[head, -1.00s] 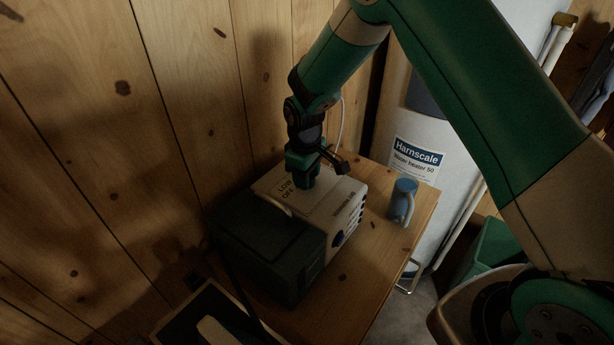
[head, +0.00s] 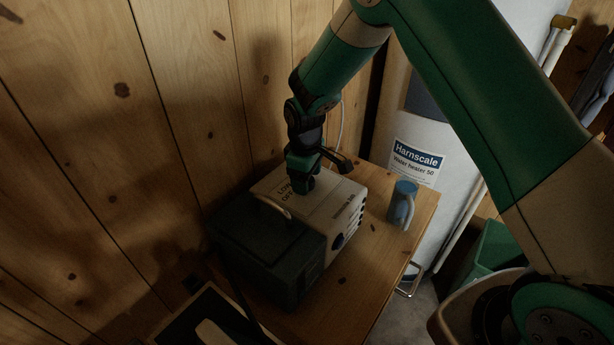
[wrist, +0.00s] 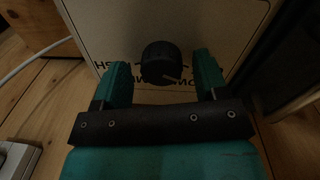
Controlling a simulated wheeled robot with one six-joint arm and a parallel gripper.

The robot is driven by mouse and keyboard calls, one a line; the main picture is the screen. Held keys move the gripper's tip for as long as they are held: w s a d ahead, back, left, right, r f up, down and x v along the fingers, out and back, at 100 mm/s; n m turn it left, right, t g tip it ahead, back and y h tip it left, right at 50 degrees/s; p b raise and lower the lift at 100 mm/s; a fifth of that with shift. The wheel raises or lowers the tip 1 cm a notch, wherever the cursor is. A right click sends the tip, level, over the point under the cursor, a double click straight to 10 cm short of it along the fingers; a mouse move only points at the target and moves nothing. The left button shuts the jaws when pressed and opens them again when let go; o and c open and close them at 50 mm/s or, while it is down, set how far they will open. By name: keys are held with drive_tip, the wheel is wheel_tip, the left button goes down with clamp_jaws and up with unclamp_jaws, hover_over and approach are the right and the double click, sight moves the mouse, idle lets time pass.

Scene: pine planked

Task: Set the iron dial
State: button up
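The iron dial (wrist: 160,60) is a dark round knob on the pale top of a box-shaped unit (head: 322,212). A light pointer mark on the knob points to the right and slightly down in the wrist view, toward partly hidden lettering. Labels reading LOW and OFF, partly covered, show in the head view. My gripper (head: 302,187) points down over this top panel and hides the dial there. In the wrist view my gripper (wrist: 162,78) is open, its teal fingers on either side of the dial. A narrow gap shows on each side.
A dark box (head: 262,245) with a pale handle adjoins the unit. A blue mug (head: 403,203) stands to the right on the wooden table (head: 375,262). The plank wall (head: 190,130) is close on the left; a white water heater (head: 418,135) stands behind.

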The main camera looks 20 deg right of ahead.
wheel_tip(320, 180, up, 17)
drive_tip(key=b, duration=0.3)
drive_tip(key=shift+s+a+r, duration=0.2)
drive_tip(key=shift+s+a, duration=0.1)
drive_tip(key=shift+s, duration=0.1)
drive_tip(key=s+a+r+m+y, duration=0.1)
drive_tip(key=s+a+y, duration=0.1)
drive_tip(key=s, duration=1.2)
drive_tip(key=s+a+r+m+y, duration=0.1)
drive_tip(key=s+r+y, duration=0.1)
drive_tip(key=s, duration=1.3)
drive_tip(key=shift+s+a+y, duration=0.15)
drive_tip(key=shift+a+y, duration=0.15)
drive_tip(key=shift+a, duration=0.1)
drive_tip(key=shift+r, duration=0.1)
